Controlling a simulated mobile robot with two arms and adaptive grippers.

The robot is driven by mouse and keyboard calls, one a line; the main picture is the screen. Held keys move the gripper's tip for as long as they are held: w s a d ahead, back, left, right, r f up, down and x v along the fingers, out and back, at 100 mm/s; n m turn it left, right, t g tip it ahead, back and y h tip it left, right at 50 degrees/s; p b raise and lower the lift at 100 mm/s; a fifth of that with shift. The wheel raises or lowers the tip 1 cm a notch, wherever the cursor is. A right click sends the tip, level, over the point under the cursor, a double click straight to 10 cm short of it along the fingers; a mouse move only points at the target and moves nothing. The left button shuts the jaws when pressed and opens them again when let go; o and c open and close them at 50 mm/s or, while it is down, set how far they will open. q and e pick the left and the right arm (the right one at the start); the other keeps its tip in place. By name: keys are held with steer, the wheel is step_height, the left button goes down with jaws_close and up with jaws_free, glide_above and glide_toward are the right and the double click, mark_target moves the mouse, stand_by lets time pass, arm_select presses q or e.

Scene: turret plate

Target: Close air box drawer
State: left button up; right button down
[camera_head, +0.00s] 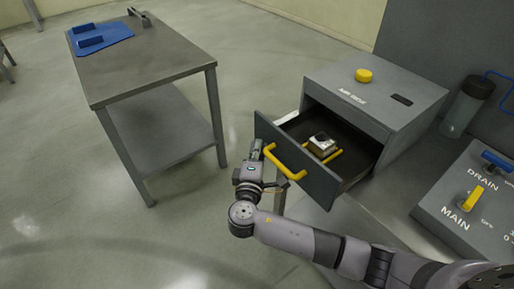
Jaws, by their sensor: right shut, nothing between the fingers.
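The grey air box (376,92) stands at the right with its drawer (294,157) pulled out toward the left. The drawer front has a yellow bar handle (283,164). Inside the drawer lies a small metallic block with a yellow loop (322,144). My right gripper (257,150) is shut and empty, just left of the drawer front near the upper end of the handle. I cannot tell whether it touches the front or the handle. My left gripper is out of view.
A metal table (150,62) with a blue mat (104,38) stands at the upper left. A panel marked DRAIN and MAIN (468,205) with blue and yellow levers sits at the right, near a grey cylinder (467,104). The floor between table and drawer is clear.

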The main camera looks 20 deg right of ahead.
steer(key=w+d+b, duration=0.1)
steer(key=w+d, duration=0.1)
steer(key=d, duration=0.3)
steer(key=w+d+b, duration=0.1)
steer(key=w+d, duration=0.1)
steer(key=d, duration=0.3)
steer(key=w+d+b, duration=0.1)
steer(key=d, duration=0.5)
steer(key=shift+w+f, duration=0.1)
steer(key=shift+w, duration=0.3)
steer(key=shift+w+d, duration=0.15)
steer(key=shift+d, duration=0.4)
steer(key=shift+r, duration=0.2)
steer(key=shift+d, duration=0.1)
